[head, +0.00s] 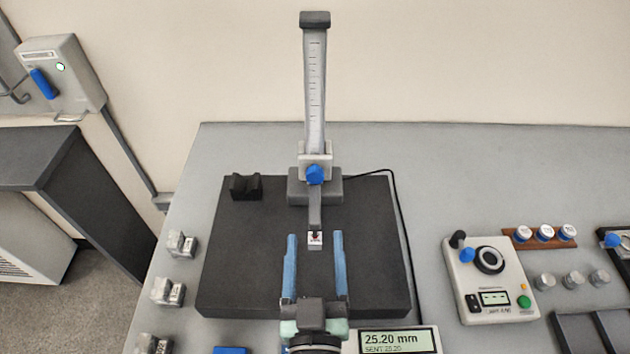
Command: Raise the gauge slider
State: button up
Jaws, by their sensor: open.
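The height gauge stands at the back of a dark surface plate (250,285), with an upright scaled column (314,95). Its slider (305,162) is low on the column, just above the gauge base (330,190), and carries a blue knob (315,175). A grey arm reaches forward from the slider, with a small light block (315,241) at its tip. My gripper (315,238) is open, its two blue fingers pointing toward the gauge. In the picture the block appears between the fingertips, with gaps on both sides; I cannot tell whether they are at the same height.
A black V-block (246,186) sits at the plate's back left. A display (398,340) reads 25.20 mm. A control box with a joystick (491,280) stands right, near a rack of capped pieces (540,237). Small metal blocks (182,245) line the left edge. A cable runs along the plate's right side.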

aim_at(315, 178)
jog(key=w+p, duration=0.1)
jog(key=w, duration=1.1)
jog(key=shift+w, duration=0.35)
jog(key=shift+c, duration=0.2)
grip_shut()
jog(key=shift+r+p, duration=0.1)
jog(key=shift+p, duration=0.2)
dwell(0.5)
